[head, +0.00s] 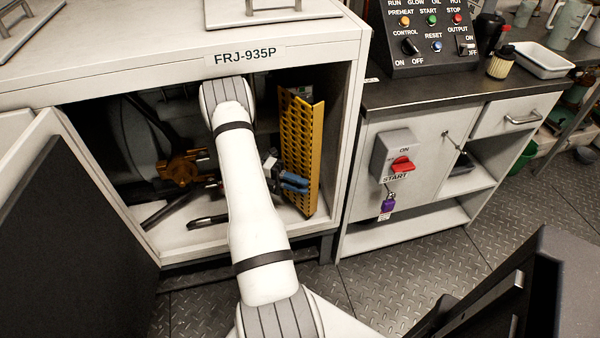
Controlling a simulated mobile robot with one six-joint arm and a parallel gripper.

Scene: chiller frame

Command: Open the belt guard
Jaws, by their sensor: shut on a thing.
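The belt guard (312,150) is a yellow perforated metal panel. It stands upright at the right side of the opening in the white chiller frame, turned nearly edge-on to me. My arm reaches into the opening under the top edge, and its forearm hides part of the inside. My gripper (292,182), with bluish fingers, shows to the right of the forearm, against the lower half of the guard. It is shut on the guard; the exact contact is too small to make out.
The white chiller frame (180,68) surrounds the opening, with a door (90,190) swung out at left. Brass fittings (182,168) and dark pipes are inside. A cabinet with a red switch (402,165) and control panel (430,35) stands at right. Open floor lies in front.

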